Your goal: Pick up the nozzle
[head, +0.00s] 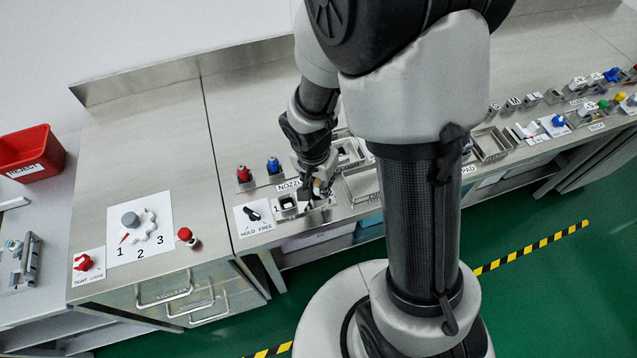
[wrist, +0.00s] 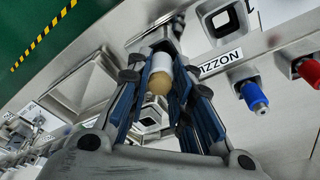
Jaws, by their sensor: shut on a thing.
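The nozzle, a short cylinder with a white part and a tan end (wrist: 160,75), sits between the blue-padded fingers of my gripper (wrist: 166,82) in the wrist view. The fingers are shut on it from both sides. Its far end is close to a metal holder, and I cannot tell whether it is clear of it. In the head view my gripper (head: 320,190) is low over the bench by the NOZZLE label (head: 289,185); the nozzle is too small and hidden there to make out.
Red (head: 243,174) and blue (head: 273,165) pieces stand in holders behind the label. A square socket (head: 287,203) is left of my gripper. Metal trays (head: 360,184) lie to the right. A red REJECT bin (head: 30,153) is far left. The left bench has bare room.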

